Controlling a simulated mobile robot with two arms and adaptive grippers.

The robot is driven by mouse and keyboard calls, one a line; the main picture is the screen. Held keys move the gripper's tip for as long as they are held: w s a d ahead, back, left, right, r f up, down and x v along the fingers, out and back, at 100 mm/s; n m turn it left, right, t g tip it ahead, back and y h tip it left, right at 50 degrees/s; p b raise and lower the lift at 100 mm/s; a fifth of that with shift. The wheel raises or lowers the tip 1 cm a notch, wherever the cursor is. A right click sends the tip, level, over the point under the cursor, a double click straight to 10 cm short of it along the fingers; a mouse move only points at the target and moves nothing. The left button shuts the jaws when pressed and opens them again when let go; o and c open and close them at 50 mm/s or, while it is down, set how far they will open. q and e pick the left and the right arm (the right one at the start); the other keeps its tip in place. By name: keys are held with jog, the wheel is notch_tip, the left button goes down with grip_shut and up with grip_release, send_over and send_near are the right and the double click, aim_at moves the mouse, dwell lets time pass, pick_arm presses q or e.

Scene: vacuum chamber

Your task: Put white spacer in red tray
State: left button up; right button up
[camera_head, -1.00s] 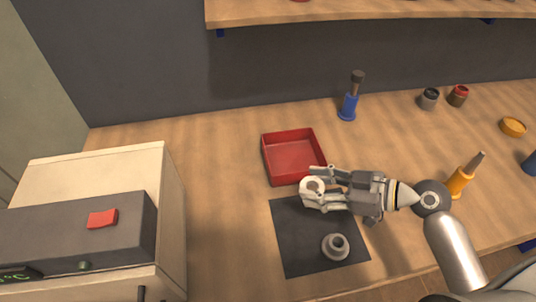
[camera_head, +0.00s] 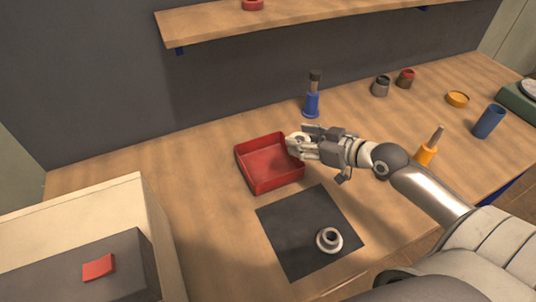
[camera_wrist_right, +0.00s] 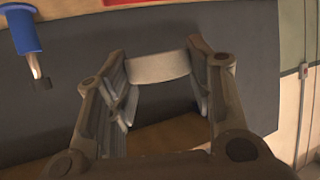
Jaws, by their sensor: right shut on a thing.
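The white spacer (camera_head: 296,140) is a pale ring held between the fingers of my right gripper (camera_head: 302,144). In the right wrist view the spacer (camera_wrist_right: 160,66) spans the gap between the two fingertips (camera_wrist_right: 160,72). The red tray (camera_head: 262,186) is a square, open box on the table. My right gripper and the spacer are at the tray's right rim in the head view; how high above it they are is hard to tell. The tray's visible floor is empty. My left gripper does not show.
A black mat (camera_head: 285,240) with a grey flanged part (camera_head: 329,240) lies in front of the tray. A blue-handled tool (camera_head: 312,103) stands behind it, and an orange-handled one (camera_head: 426,154) to the right. A beige machine (camera_head: 110,215) stands at left; a shelf (camera_head: 320,20) hangs above.

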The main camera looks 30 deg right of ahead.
jog(key=w+a+f, duration=0.1)
jog(key=w+f, duration=0.2)
jog(key=w+a+f+p, duration=0.1)
jog(key=w+a+f, duration=0.1)
jog(key=w+f, duration=0.1)
jog(key=w+a+f, duration=0.1)
jog(key=w+f, duration=0.2)
jog(key=w, duration=0.1)
jog(key=shift+w+a, duration=0.3)
jog(key=shift+w, duration=0.05)
notch_tip(320, 180, down, 3)
jog(key=shift+w+f, duration=0.1)
jog(key=shift+f+b, duration=0.5)
jog(key=shift+f, duration=0.1)
